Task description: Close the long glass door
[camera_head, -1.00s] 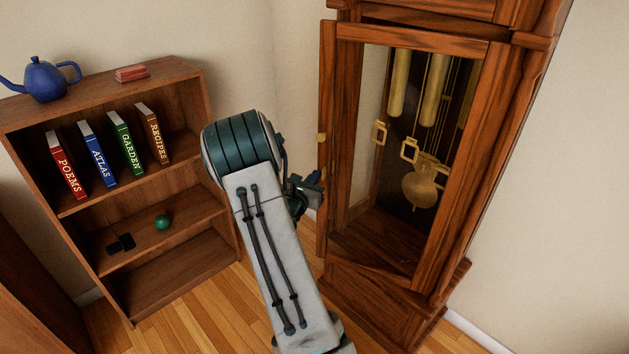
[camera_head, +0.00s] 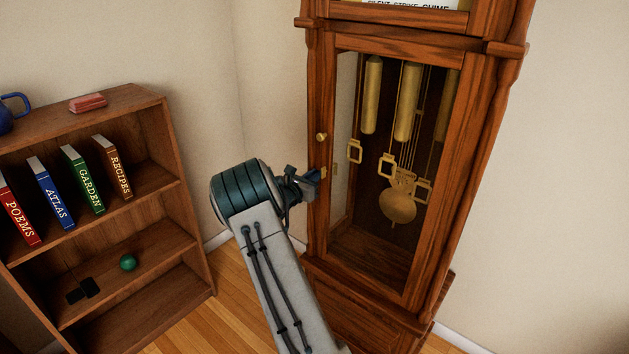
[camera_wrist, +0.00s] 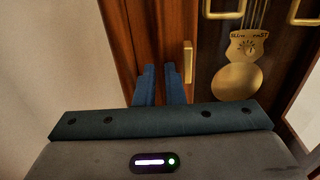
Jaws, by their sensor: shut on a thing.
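The long glass door (camera_head: 481,150) is the wood-framed front of a tall clock case. Its frame looks nearly flush with the case in the head view; a small remaining gap cannot be told. A brass knob (camera_head: 321,136) sits on its left stile. My gripper (camera_head: 316,176) is at that stile, just below the knob, beside a small brass piece (camera_head: 323,172). In the wrist view, the blue fingers of my gripper (camera_wrist: 160,72) meet the door's wooden stile (camera_wrist: 152,30). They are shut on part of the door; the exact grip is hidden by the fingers.
Behind the glass hang brass weights (camera_head: 408,90) and a pendulum (camera_head: 397,207). A wooden bookshelf (camera_head: 150,210) with several books, a green ball (camera_head: 128,262) and a red block (camera_head: 88,103) stands left. Wooden floor (camera_head: 215,318) lies between shelf and clock.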

